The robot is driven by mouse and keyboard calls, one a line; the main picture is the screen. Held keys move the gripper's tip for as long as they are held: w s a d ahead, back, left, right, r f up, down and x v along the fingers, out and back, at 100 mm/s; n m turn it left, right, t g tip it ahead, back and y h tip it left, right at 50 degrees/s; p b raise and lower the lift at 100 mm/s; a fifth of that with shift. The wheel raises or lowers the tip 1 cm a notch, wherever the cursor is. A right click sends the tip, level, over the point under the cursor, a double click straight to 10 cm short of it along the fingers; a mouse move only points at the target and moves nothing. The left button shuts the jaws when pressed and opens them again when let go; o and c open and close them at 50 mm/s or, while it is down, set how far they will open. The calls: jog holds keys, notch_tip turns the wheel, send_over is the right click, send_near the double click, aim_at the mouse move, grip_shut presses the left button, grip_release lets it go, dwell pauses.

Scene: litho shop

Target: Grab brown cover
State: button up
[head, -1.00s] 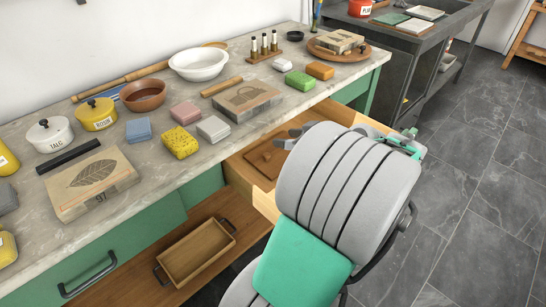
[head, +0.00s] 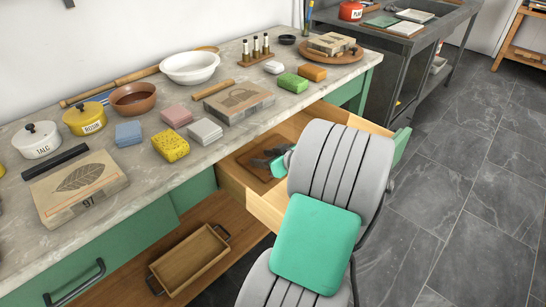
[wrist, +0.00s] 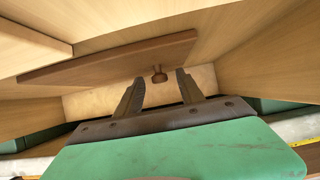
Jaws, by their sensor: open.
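The brown cover (head: 258,173) is a flat wooden lid lying inside the open drawer (head: 236,188), partly hidden by my gripper in the head view. In the wrist view the cover (wrist: 100,64) shows as a thin slab with a small round knob (wrist: 158,74). My gripper (head: 262,159) is inside the drawer, low over the cover. In the wrist view my gripper (wrist: 159,80) is open, and the knob appears between its two fingertips. I cannot tell whether the fingers touch it.
The drawer walls close in around my gripper. The marble counter (head: 150,190) above holds a carved block (head: 238,100), coloured bars, bowls and pots. A wooden tray (head: 190,260) sits on the lower shelf. The floor at right is clear.

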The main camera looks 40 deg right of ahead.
jog(key=shift+c, duration=0.5)
grip_shut()
